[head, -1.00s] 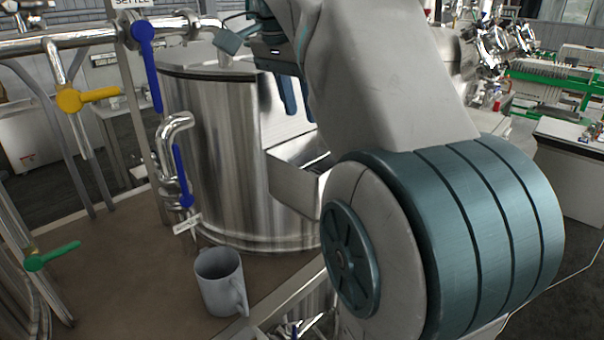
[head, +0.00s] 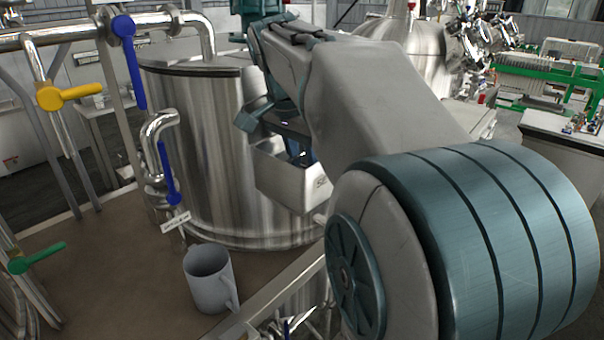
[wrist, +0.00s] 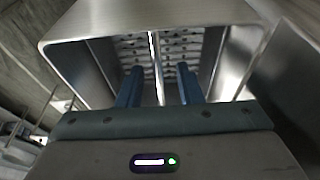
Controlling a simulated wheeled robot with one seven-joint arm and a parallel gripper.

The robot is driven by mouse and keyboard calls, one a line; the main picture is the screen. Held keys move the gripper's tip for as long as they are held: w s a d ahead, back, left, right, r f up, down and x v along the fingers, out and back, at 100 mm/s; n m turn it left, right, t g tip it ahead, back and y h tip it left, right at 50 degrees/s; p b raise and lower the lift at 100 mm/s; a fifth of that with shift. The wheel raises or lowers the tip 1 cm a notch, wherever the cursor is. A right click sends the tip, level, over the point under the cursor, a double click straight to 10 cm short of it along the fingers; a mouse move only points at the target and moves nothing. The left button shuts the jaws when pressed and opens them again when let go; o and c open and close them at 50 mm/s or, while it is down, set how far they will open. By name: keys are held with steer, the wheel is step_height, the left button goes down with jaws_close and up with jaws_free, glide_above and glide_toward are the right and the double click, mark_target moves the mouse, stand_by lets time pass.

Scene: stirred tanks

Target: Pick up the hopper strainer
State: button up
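The hopper (head: 290,187) is an open steel box on the side of the tank, and it also shows in the wrist view (wrist: 70,62). Inside it, the wrist view shows the strainer (wrist: 185,45), a perforated metal piece with a thin upright bar in its middle. My gripper (wrist: 158,75) points into the hopper with its two blue fingers apart, one on each side of the bar. Gaps show between the bar and both fingers. In the head view, my gripper (head: 296,152) is at the hopper mouth; my arm and the hopper wall hide the strainer there.
The large steel tank (head: 205,130) stands behind the hopper. A grey mug (head: 208,280) stands on the brown surface in front. Pipes with a blue valve handle (head: 128,60), a yellow one (head: 70,95) and a green one (head: 37,258) are at the left.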

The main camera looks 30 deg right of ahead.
steer(key=shift+d+f, duration=0.15)
steer(key=shift+f, duration=0.45)
jaws_close()
steer(key=shift+r, duration=0.1)
